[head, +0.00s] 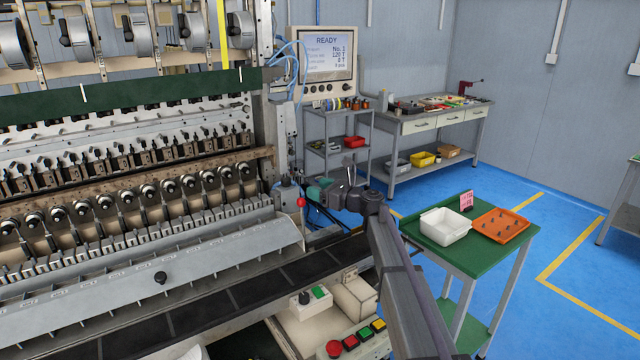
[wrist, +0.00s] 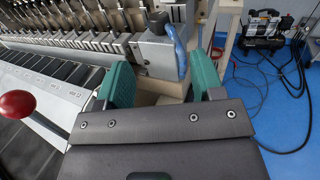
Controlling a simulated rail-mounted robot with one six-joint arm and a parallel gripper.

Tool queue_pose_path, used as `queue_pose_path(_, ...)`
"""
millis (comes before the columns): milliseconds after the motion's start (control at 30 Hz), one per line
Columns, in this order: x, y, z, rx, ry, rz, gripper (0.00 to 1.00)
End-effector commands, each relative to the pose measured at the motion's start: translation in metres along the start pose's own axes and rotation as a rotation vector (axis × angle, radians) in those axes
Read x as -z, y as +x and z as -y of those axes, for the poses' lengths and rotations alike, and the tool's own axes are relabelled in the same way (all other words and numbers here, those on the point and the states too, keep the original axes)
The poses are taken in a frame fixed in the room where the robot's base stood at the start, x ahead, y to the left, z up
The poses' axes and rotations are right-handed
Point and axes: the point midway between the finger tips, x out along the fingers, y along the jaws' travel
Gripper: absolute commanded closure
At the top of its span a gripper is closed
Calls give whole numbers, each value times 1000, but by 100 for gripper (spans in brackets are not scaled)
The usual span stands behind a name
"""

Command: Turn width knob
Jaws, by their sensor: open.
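My gripper (head: 317,190) is at the right end of the coil winder (head: 150,220) in the head view. In the wrist view its two teal fingers (wrist: 163,65) stand apart with nothing between them. Beyond the fingertips is a grey block (wrist: 155,52) with a small black knob (wrist: 157,20) on top and a blue part on its right side. I cannot tell which is the width knob. No knob is visibly touched.
A red ball lever (head: 301,202) stands close to my gripper and shows at the left of the wrist view (wrist: 17,103). A green table (head: 455,246) with a white bin and orange tray stands right of my arm. Push buttons (head: 350,341) are in front.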

Motion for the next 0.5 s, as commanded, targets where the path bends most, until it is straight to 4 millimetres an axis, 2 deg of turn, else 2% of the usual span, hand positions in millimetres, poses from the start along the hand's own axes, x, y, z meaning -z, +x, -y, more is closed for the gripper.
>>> queue_pose_path(167, 0, 9, 2, 1, 0, 0, 39)
queue_pose_path(500, 0, 85, 3, 3, 0, 0, 39)
